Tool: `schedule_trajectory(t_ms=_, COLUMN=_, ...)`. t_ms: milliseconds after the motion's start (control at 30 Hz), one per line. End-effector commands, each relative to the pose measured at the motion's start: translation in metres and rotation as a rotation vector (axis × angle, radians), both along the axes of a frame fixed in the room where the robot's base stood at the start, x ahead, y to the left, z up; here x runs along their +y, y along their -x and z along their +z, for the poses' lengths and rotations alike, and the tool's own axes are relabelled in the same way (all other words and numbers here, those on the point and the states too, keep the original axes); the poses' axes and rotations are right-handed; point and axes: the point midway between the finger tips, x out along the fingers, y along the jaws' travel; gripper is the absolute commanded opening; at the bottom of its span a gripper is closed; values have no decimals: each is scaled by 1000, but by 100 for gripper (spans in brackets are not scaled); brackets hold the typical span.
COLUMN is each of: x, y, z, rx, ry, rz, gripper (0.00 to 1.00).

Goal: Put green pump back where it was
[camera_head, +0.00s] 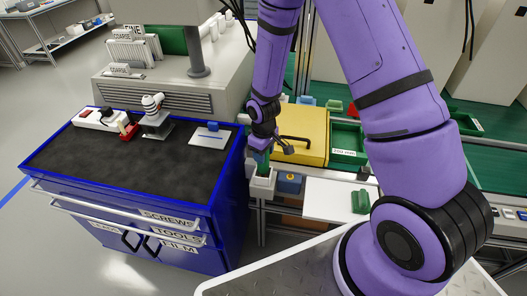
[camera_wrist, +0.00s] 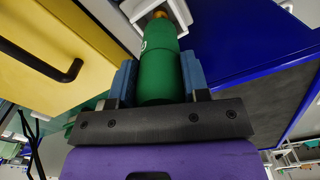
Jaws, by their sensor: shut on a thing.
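The green pump (camera_wrist: 160,65) is a dark green cylinder with an orange tip. In the wrist view it lies between the two blue fingers of my gripper (camera_wrist: 160,85), which is shut on it. The tip points to a white holder (camera_wrist: 137,8) at the top of that view. In the head view my gripper (camera_head: 262,150) is between the blue cabinet and the yellow case, with the green pump (camera_head: 262,164) upright below it. The pump's lower end is at the white holder (camera_head: 262,186); I cannot tell how far inside it is.
The blue cabinet (camera_head: 150,190) stands close on the left, with a power strip on top. A yellow case (camera_head: 302,135) with a black handle is close on the right. A blue item (camera_head: 289,182) is beside the holder. A green piece (camera_head: 361,201) lies on a white surface (camera_head: 330,200).

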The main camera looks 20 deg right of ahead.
Motion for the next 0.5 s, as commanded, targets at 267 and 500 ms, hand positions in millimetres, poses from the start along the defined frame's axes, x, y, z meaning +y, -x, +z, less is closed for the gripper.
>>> schedule_trajectory(t_ms=267, x=0, y=0, z=-3, rx=0, ry=0, rz=0, gripper=56)
schedule_trajectory(t_ms=500, x=0, y=0, z=-3, rx=0, ry=0, rz=0, gripper=68)
